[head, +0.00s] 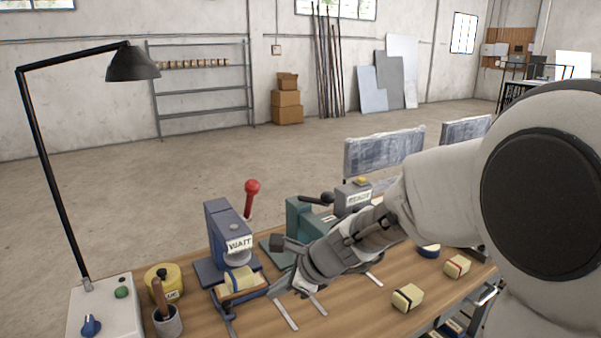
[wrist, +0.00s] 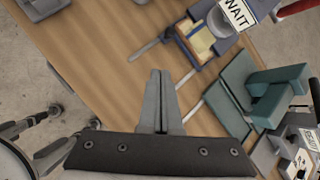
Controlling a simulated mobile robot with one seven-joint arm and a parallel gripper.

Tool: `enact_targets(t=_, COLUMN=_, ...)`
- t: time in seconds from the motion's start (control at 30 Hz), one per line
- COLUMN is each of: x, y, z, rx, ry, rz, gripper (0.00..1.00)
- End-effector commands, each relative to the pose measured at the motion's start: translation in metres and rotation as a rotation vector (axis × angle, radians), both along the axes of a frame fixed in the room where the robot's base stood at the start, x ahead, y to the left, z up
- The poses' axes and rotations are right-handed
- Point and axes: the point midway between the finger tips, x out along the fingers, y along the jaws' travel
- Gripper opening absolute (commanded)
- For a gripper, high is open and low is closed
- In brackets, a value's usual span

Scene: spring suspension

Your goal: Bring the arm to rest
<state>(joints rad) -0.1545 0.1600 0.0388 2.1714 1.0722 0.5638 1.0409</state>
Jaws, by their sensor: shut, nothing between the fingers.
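My gripper (head: 300,287) hangs over the wooden table (head: 365,314) at the front of a teal press (head: 300,215). In the wrist view its two fingers (wrist: 160,75) are together with nothing between them, above the bare wood. My arm reaches in from the right side of the head view and covers part of the table and the teal press.
A blue press (head: 222,225) with a WAIT sign holds a yellowish block on its tray (head: 240,296). A desk lamp (head: 133,65), a control box (head: 105,308), a yellow tin (head: 163,283) and a cup (head: 168,322) stand left. Small blocks (head: 408,297) lie right.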

Motion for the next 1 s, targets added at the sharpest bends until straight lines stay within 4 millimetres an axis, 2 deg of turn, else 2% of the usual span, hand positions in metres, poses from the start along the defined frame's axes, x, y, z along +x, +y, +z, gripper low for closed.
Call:
enact_targets(t=0.03, x=-0.011, y=-0.009, z=0.025, rx=-0.048, ry=-0.069, rz=0.082, gripper=0.00)
enact_targets(t=0.1, x=-0.028, y=-0.021, z=0.047, rx=-0.129, ry=-0.159, rz=0.212, gripper=0.00)
enact_targets(t=0.4, x=-0.104, y=-0.084, z=0.114, rx=-0.526, ry=-0.467, rz=0.737, gripper=0.00)
enact_targets(t=0.7, x=-0.174, y=-0.157, z=0.153, rx=-0.954, ry=-0.599, rz=1.212, gripper=0.00)
enact_targets(t=0.83, x=-0.193, y=-0.178, z=0.160, rx=-1.077, ry=-0.598, rz=1.347, gripper=0.00)
enact_targets(t=1.0, x=-0.204, y=-0.191, z=0.163, rx=-1.146, ry=-0.587, rz=1.427, gripper=0.00)
